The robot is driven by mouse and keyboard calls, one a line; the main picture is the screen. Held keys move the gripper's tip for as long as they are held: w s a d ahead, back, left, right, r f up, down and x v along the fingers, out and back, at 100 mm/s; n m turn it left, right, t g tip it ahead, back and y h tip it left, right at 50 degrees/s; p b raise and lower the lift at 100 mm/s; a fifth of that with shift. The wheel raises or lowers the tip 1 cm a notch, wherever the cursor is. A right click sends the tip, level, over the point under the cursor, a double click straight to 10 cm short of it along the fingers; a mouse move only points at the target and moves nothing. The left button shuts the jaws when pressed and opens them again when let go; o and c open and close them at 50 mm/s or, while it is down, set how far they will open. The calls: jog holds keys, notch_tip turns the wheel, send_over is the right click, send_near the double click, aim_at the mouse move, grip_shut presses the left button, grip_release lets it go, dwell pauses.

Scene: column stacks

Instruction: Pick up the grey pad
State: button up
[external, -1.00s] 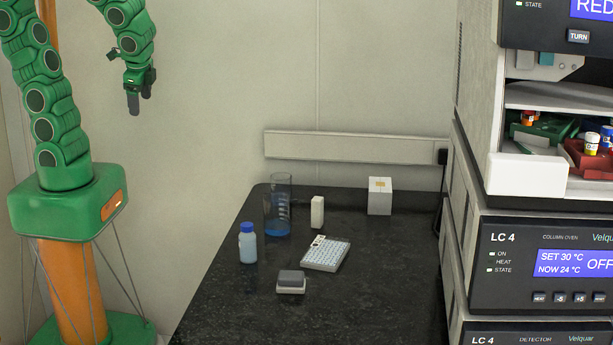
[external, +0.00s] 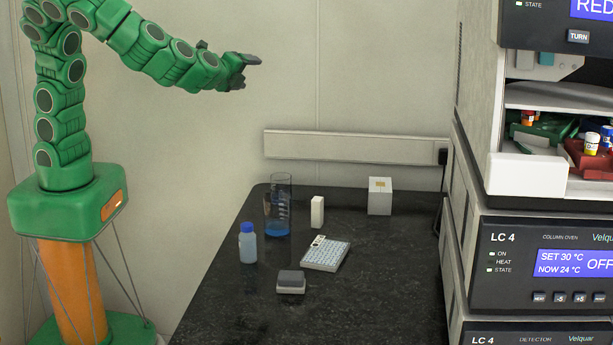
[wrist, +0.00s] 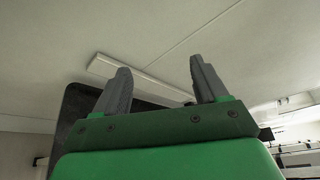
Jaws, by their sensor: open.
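The grey pad (external: 291,278) is a small dark grey block in the external view. My gripper (external: 252,72) is high above and to the left of the pad, over the left side of the bench. Its fingers point to the right. In the wrist view my gripper (wrist: 158,85) shows two grey fingers spread apart with nothing between them. The pad cannot be made out in the wrist view.
On the black bench (external: 350,310) stand a blue-capped bottle (external: 248,246), a beaker with blue liquid (external: 278,215), a white upright block (external: 317,212), a white tray (external: 326,254) and a white box (external: 380,196). Instrument stacks (external: 545,265) rise at the right. The bench front is clear.

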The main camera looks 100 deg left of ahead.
jog(key=w+d+f+m+t, duration=0.2)
jog(key=w+d+m+t, duration=0.25)
jog(key=w+d, duration=0.3)
jog(key=m+t+h, duration=0.5)
jog(key=m+h, duration=0.6)
jog(key=m, duration=0.5)
send_over(290, 274)
jog(key=s+a, duration=0.2)
jog(key=a, duration=0.5)
notch_tip(290, 274, down, 20)
jog(key=s+d+f+m+h, duration=0.1)
jog(key=d+f, duration=0.1)
jog(key=f, duration=0.1)
jog(key=s+d+f+m+g, duration=0.1)
jog(key=d+f, duration=0.2)
jog(key=f, duration=0.1)
jog(key=d+f+m+h, duration=0.1)
jog(key=d+f+m, duration=0.1)
jog(key=d+f, duration=0.1)
jog(key=shift+s+f+g+h, duration=0.25)
jog(key=shift+s+f+h, duration=0.05)
jog(key=shift+s, duration=0.1)
jog(key=shift+d+f, duration=0.1)
jog(key=shift+f, duration=0.05)
jog(key=shift+x, duration=1.3)
jog(key=w+f, duration=0.1)
jog(key=w+a+f, duration=0.1)
jog(key=w, duration=0.1)
jog(key=shift+w, duration=0.75)
